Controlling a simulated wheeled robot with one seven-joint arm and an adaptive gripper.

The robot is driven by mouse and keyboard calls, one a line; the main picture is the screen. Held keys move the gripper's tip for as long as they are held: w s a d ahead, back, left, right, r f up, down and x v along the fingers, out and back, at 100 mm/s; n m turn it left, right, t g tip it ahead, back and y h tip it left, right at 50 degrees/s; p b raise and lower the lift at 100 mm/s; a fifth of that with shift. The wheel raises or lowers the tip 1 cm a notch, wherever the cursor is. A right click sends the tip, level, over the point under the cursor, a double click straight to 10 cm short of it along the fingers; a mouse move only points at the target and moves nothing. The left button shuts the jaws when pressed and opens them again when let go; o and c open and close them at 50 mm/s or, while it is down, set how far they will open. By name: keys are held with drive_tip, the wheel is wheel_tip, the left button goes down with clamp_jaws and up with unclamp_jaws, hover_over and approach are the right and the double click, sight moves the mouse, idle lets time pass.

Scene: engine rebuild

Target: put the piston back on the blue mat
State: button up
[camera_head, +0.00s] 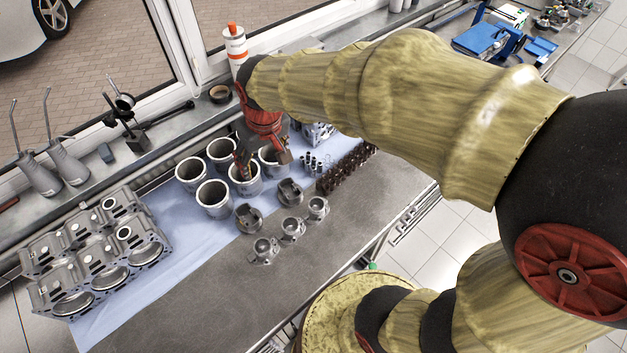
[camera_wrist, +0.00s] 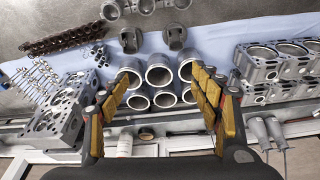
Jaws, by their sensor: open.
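Two dark grey pistons stand side by side at the front edge of the blue mat (camera_head: 180,265). The left piston (camera_head: 247,218) and the right piston (camera_head: 290,192) also show in the wrist view, at the top. I cannot tell exactly how much of each rests on the mat. My gripper (camera_head: 264,160) is open above the grey cylinder liners, behind the pistons. In the wrist view my gripper (camera_wrist: 162,88) has its fingers spread on both sides of the liners, with nothing seen held. My gripper partly hides the liners behind it in the head view.
Several liners (camera_head: 213,197) stand close together on the mat. An engine block (camera_head: 95,250) lies at left. A dark camshaft-like row (camera_head: 345,170) lies at right. Small ring-ended parts (camera_head: 292,228) stand on the bare grey bench (camera_head: 215,305) in front, where there is free room.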

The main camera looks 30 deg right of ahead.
drive_tip(key=s+d+r+t, duration=0.1)
drive_tip(key=s+r, duration=0.3)
drive_tip(key=s, duration=0.4)
drive_tip(key=s+d+r+m+t, duration=0.1)
drive_tip(key=s+d+r, duration=0.2)
drive_tip(key=s, duration=0.5)
drive_tip(key=shift+s+r+t, duration=0.2)
drive_tip(key=shift+r+t, duration=0.1)
drive_tip(key=shift+r, duration=0.1)
drive_tip(key=shift+d, duration=0.1)
wheel_tip(320, 180, down, 20)
drive_tip(key=b, duration=2)
drive_tip(key=shift+f, duration=0.2)
